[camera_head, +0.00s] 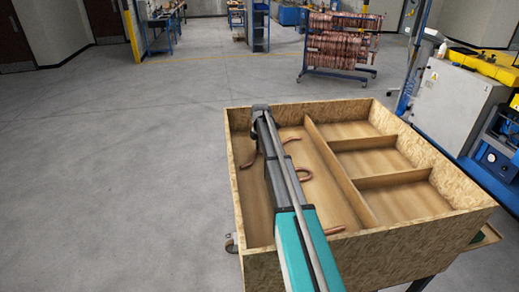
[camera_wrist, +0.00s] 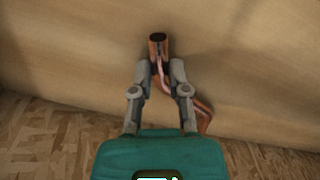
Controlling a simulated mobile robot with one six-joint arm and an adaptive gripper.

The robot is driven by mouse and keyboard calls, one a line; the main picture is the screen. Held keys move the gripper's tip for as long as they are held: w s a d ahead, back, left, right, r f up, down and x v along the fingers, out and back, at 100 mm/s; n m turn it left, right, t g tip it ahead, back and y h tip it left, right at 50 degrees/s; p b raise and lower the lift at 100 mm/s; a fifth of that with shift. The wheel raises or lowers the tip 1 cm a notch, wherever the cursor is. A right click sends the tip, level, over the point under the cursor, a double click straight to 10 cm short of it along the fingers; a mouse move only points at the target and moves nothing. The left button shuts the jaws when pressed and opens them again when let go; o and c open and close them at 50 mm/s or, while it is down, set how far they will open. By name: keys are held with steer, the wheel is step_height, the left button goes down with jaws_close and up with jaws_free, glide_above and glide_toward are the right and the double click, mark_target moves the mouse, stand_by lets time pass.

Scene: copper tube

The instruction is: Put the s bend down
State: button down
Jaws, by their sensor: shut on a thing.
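The copper s bend (camera_wrist: 158,52) is between my gripper's fingers (camera_wrist: 162,75) in the wrist view. Its open round end points up in the picture, and its bent part shows beside the right finger. My gripper is shut on it, over the plain wooden floor of the bin (camera_wrist: 70,40); I cannot tell whether the bend touches that floor. In the head view my arm reaches into the long left compartment and hides most of the gripper. A copper piece (camera_head: 248,162) shows just left of the arm there, perhaps the held bend.
The chipboard bin (camera_head: 360,247) has a long left compartment and three smaller ones on the right, which look empty. Other copper pieces lie in the long compartment, a curved one (camera_head: 304,174) and one near the front (camera_head: 333,230). A divider (camera_head: 340,175) separates the sides.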

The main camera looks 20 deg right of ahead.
steer(key=shift+f, duration=0.2)
steer(key=c, duration=0.6)
jaws_free()
steer(key=shift+r, duration=0.1)
steer(key=shift+d+r, duration=0.1)
steer(key=shift+r, duration=0.1)
steer(key=r+p, duration=1.1)
steer(key=p, duration=0.1)
steer(key=shift+s+r, duration=0.3)
steer(key=shift+r, duration=0.1)
